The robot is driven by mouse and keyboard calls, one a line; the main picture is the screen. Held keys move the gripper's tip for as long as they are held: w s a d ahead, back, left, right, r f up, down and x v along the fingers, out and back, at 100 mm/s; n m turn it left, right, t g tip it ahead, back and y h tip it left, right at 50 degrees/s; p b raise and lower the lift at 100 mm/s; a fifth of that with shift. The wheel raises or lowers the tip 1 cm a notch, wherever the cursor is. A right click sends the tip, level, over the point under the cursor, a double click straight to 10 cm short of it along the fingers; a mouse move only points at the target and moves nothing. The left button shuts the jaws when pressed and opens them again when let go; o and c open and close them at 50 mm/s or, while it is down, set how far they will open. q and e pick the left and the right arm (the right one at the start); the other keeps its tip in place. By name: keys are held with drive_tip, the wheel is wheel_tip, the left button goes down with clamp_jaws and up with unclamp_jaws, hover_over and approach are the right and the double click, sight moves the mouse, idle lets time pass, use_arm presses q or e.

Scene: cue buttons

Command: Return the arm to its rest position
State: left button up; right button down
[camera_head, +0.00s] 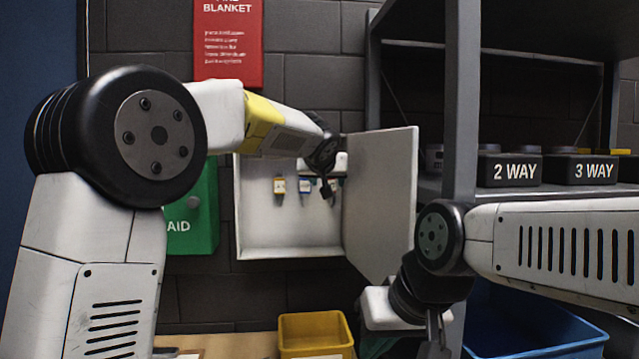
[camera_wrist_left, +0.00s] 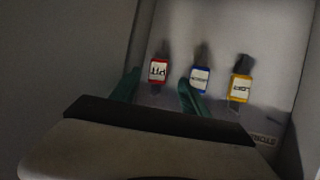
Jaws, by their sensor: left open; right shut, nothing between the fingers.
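My left arm reaches from the left across to an open white wall cabinet (camera_head: 290,236). My left gripper (camera_head: 326,182) is in front of the cabinet's inside, open. In the left wrist view its two green fingers (camera_wrist_left: 160,92) are spread, near a red tag (camera_wrist_left: 158,71) and a blue tag (camera_wrist_left: 200,79); I cannot tell whether they touch them. A yellow tag (camera_wrist_left: 240,88) hangs to the right. The head view shows the yellow tag (camera_head: 279,185) and the blue tag (camera_head: 305,184) too. My right gripper (camera_head: 436,338) is shut and empty, low at the right, partly cut off.
The cabinet door (camera_head: 381,200) stands open on the right, close to my left gripper. A grey shelf (camera_head: 461,100) holds black boxes marked 2 WAY (camera_head: 514,171) and 3 WAY (camera_head: 592,171). A yellow bin (camera_head: 315,332) and a blue bin (camera_head: 530,330) are below.

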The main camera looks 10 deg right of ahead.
use_arm(q)
drive_tip(key=v, duration=0.5)
drive_tip(key=s+a+f+n+g+y, duration=0.1)
drive_tip(key=s+a+f, duration=0.25)
drive_tip(key=a, duration=0.35)
drive_tip(key=s+a+f+g, duration=0.1)
drive_tip(key=s+a+f, duration=0.2)
drive_tip(key=s+a, duration=0.3)
drive_tip(key=s+a+f+n+g+y, duration=0.15)
drive_tip(key=s+a+f, duration=0.25)
drive_tip(key=a, duration=0.4)
drive_tip(key=s+a+f+g, duration=0.1)
drive_tip(key=s+a+f, duration=0.1)
drive_tip(key=s+f, duration=0.4)
drive_tip(key=s+a+f+g+h, duration=0.1)
drive_tip(key=s+f, duration=0.5)
drive_tip(key=s, duration=0.7)
drive_tip(key=shift+s+a+f+g, duration=0.3)
drive_tip(key=shift+a+g, duration=0.25)
drive_tip(key=shift+a, duration=0.45)
